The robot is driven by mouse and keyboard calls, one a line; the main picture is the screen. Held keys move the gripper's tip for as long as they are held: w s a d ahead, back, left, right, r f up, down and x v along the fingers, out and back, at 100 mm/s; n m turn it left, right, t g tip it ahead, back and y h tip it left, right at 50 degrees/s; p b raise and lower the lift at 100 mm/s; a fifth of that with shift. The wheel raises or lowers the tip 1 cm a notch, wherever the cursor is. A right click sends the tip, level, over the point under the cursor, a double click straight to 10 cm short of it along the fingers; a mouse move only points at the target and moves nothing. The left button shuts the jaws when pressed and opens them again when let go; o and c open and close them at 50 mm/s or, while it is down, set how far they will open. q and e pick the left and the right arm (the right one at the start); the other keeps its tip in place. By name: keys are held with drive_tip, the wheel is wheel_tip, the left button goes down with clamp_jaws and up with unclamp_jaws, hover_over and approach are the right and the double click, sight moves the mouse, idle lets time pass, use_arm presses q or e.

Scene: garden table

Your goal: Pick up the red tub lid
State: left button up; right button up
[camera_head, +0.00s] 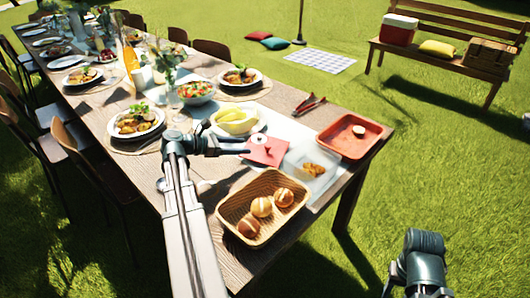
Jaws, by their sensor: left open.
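The red tub lid (268,154) is a flat red square on the garden table, left of a clear tub (322,181) with some food in it. My left gripper (246,145) reaches in from the left with its fingers pointing right. It is open, and its fingertips are at the lid's left edge in the picture. I cannot tell whether they touch the lid. A small pale round thing (259,139) shows by the lid's upper edge. Part of my right arm shows at the bottom right, away from the table, with its fingers out of view.
A wicker basket (226,208) with bread rolls stands in front of the lid. A red tray (350,149) with one bun is to the right, and tongs (310,105) lie behind. A plate of yellow food (237,122) is just behind the gripper.

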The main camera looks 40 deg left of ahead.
sight(266, 146)
use_arm(q)
drive_tip(key=b+x, duration=0.3)
drive_tip(key=x, duration=0.8)
drive_tip(key=shift+d+r, duration=0.15)
clamp_jaws()
